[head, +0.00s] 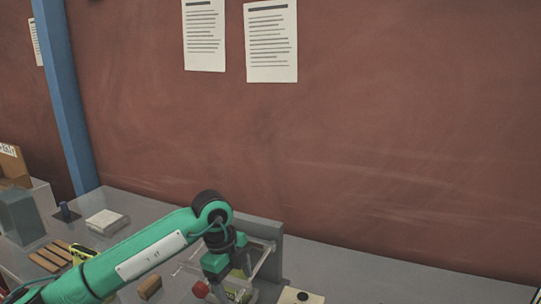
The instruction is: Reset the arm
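My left arm (150,255), green with black joints, comes in from the lower left and bends down at a black wrist. Its hand end (218,264) is low in the head view, in front of an upright grey panel (270,234) with a clear or thin-framed part beside it. The fingers are hidden or too small to make out, so I cannot tell whether they are open or hold anything. A red knob (200,290) shows just below the hand end. My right gripper is not in view.
On the grey table are a white stack (107,222), a dark cylinder (65,212), wooden slats (52,256), a brown block (150,287) and a pale piece with a dark spot (300,297). A grey box (20,218) and blue post (68,110) stand left. A red wall closes the back.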

